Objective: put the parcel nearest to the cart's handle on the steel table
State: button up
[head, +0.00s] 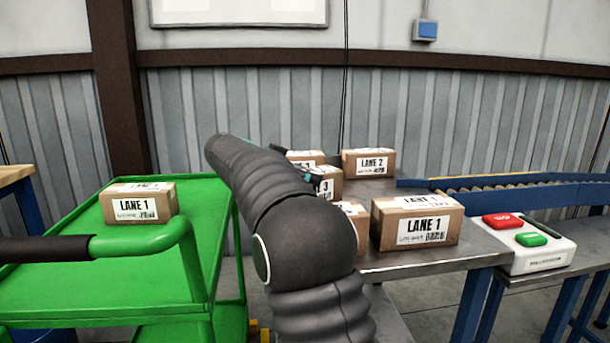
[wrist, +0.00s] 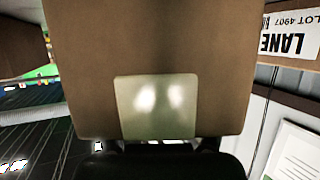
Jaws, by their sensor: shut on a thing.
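A brown LANE 1 parcel (head: 139,204) sits on the green cart (head: 80,285), behind the cart's dark handle (head: 45,249). My gripper (head: 308,178) is largely hidden behind my arm in the head view, over the steel table (head: 393,264). It is shut on a brown carton (wrist: 220,60), which fills the middle of the wrist view with a pale shiny patch facing the camera. In the head view the held carton is probably the one marked 3 (head: 329,187); whether it touches the table cannot be told.
On the steel table stand a large LANE 1 parcel (head: 418,226), a LANE 2 parcel (head: 368,163) at the back, and a partly hidden parcel (head: 352,220) beside my arm. A button box (head: 526,247) and a blue-framed conveyor (head: 490,195) are at the right.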

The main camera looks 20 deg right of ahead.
jog(key=shift+f, duration=0.1)
jog(key=o, duration=1.5)
jog(key=shift+a+r, duration=0.15)
jog(key=shift+r, duration=0.05)
jog(key=v, duration=1.1)
jog(key=shift+a+r, duration=0.15)
jog(key=shift+a, duration=0.15)
